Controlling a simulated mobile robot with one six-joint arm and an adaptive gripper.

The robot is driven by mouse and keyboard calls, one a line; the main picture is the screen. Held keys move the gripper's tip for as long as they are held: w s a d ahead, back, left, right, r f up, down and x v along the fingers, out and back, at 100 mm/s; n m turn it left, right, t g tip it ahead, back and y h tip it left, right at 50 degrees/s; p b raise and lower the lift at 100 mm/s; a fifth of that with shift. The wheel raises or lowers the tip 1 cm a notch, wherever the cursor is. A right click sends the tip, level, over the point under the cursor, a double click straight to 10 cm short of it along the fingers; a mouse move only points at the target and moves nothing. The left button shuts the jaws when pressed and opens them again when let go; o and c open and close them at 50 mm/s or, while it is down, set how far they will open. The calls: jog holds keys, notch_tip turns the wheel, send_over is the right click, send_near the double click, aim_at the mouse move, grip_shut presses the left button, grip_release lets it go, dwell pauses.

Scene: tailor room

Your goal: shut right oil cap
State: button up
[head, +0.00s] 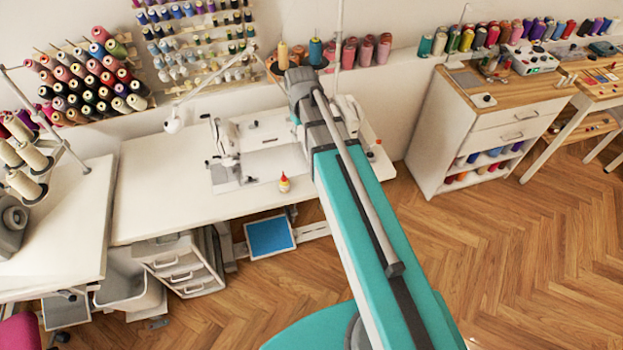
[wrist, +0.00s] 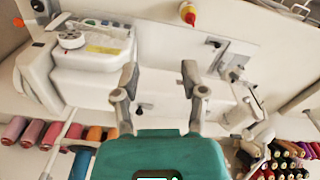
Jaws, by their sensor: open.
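The white sewing machine (head: 268,132) stands on the white table in the head view, partly behind my arm. In the wrist view its body (wrist: 85,82) appears upside down, with a round dial (wrist: 71,40) at the left and the needle end at the right. My gripper (wrist: 158,76) is open and empty over the machine, its two fingers apart. A small dark spot (wrist: 145,106) shows on the white surface near the fingers; I cannot tell whether it is an oil cap. My arm hides the gripper in the head view.
A small yellow bottle with a red tip (head: 284,183) stands near the front of the table (head: 160,190). Thread spools line the shelf behind the machine. A thread stand (head: 45,150) is at the left, and a cabinet (head: 480,130) at the right. The floor at right is clear.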

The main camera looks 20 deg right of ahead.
jog(key=s+f+m+b, duration=0.3)
jog(key=s+f+b, duration=0.2)
jog(key=s, duration=0.6)
jog(key=shift+s+a+f+b, duration=0.15)
jog(key=shift+a+f+b, duration=0.2)
jog(key=shift+f, duration=0.3)
jog(key=shift+d, duration=0.1)
dwell(0.8)
